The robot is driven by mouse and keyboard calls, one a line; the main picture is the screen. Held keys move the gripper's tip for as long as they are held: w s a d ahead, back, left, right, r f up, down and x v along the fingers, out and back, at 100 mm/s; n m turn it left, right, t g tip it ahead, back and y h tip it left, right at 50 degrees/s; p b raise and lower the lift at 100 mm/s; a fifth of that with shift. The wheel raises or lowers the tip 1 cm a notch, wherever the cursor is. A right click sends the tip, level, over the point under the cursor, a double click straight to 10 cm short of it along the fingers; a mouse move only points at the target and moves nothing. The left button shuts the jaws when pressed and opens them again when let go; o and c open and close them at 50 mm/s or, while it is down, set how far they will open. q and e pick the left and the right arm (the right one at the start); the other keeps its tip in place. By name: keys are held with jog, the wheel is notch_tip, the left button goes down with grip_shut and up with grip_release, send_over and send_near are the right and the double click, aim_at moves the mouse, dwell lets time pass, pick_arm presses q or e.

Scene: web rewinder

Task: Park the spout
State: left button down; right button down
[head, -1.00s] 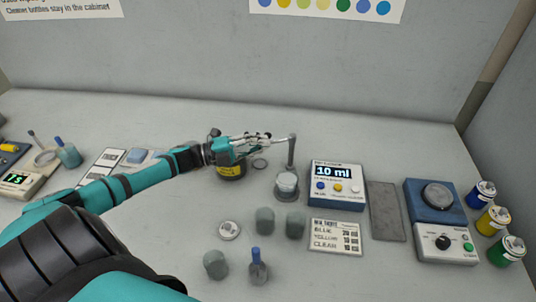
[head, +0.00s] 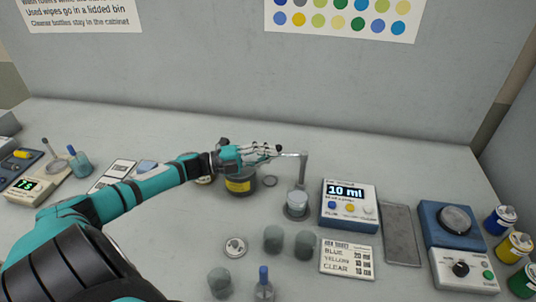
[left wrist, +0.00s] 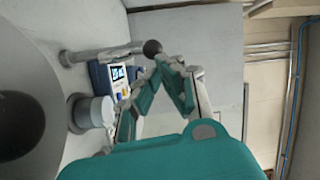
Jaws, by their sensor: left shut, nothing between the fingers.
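The spout (head: 295,155) is a thin grey arm at the top of an upright post (head: 303,172), and it points left in the head view. A clear cup (head: 297,201) stands on a round base by the post. My left gripper (head: 278,149) is shut and empty at the left end of the spout, close to it; I cannot tell whether they touch. In the left wrist view the post (left wrist: 100,53) runs sideways with a dark knob (left wrist: 152,47) near my fingers, and the cup (left wrist: 92,113) shows below it. My right gripper is not in view.
A dark tin with a yellow label (head: 241,184) stands under my left gripper. The 10 ml console (head: 348,207) is right of the post. Grey cups (head: 273,239), a label card (head: 346,260) and a mixer (head: 455,235) stand nearer and right. The bench behind the post is clear.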

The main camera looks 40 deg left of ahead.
pick_arm(q)
jog(key=r+v, duration=0.1)
jog(key=v, duration=1.1)
jog(key=shift+f, duration=0.45)
